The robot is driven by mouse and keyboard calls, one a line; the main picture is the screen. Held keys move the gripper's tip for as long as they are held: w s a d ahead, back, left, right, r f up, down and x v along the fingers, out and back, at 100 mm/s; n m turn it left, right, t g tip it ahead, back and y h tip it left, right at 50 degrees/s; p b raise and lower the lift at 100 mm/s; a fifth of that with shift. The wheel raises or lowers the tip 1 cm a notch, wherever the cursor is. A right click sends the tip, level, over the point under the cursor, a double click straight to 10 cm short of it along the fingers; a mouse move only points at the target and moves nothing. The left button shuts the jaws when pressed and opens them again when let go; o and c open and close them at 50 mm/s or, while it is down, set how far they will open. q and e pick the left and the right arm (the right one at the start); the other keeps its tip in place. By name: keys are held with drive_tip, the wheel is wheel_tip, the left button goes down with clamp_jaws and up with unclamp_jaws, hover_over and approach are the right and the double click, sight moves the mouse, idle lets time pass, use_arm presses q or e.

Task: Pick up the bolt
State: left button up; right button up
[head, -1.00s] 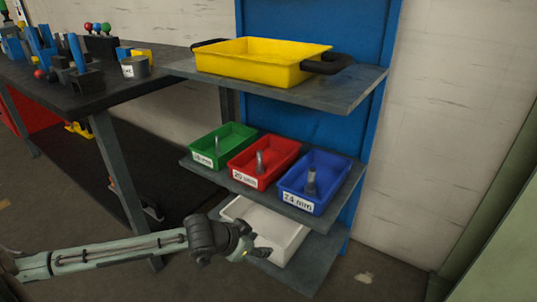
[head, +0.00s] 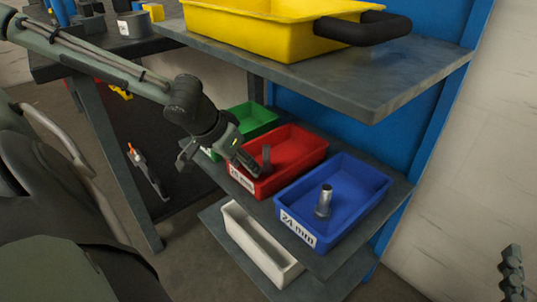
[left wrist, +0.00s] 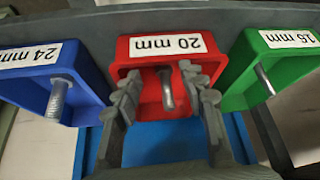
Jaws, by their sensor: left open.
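A grey bolt (head: 266,157) stands upright in the red bin (head: 312,143) marked 20 mm. My left gripper (head: 222,160) is open at the front left of this bin, near the bolt. In the left wrist view the bolt (left wrist: 167,92) appears between the two spread fingers (left wrist: 160,85), with gaps on both sides. Another bolt (head: 324,200) stands in the blue bin (head: 358,190) marked 24 mm. The green bin (head: 255,117) is partly hidden by my left arm; its bolt (left wrist: 264,80) shows in the left wrist view. A dark jointed piece of my right gripper (head: 512,273) shows at the right edge.
The bins share a grey shelf (head: 350,245). Above hangs another shelf (head: 400,75) with a yellow tray (head: 285,42), limiting height. A white bin (head: 250,238) sits on the shelf below. A dark workbench (head: 75,65) stands at the left.

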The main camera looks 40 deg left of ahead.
sight(265, 147)
use_arm(q)
drive_tip(key=w, duration=0.6)
drive_tip(key=shift+w+a+f, duration=0.1)
drive_tip(key=shift+w+a, duration=0.1)
drive_tip(key=shift+a, duration=0.1)
drive_tip(key=shift+w+a, duration=0.1)
drive_tip(key=shift+w, duration=0.55)
drive_tip(key=b+x, duration=0.1)
drive_tip(key=x, duration=0.3)
drive_tip(key=shift+f+b, duration=0.15)
drive_tip(key=shift+b, duration=0.15)
drive_tip(key=shift+w+f, duration=0.2)
drive_tip(key=shift+f, duration=0.05)
use_arm(e)
wheel_tip(265, 147, up, 6)
drive_tip(key=s+a+t+y, duration=0.1)
drive_tip(key=t, duration=0.2)
drive_tip(key=shift+s+f+y, duration=0.15)
drive_tip(key=shift+s+y, duration=0.25)
use_arm(q)
drive_tip(key=shift+c, duration=0.2)
clamp_jaws()
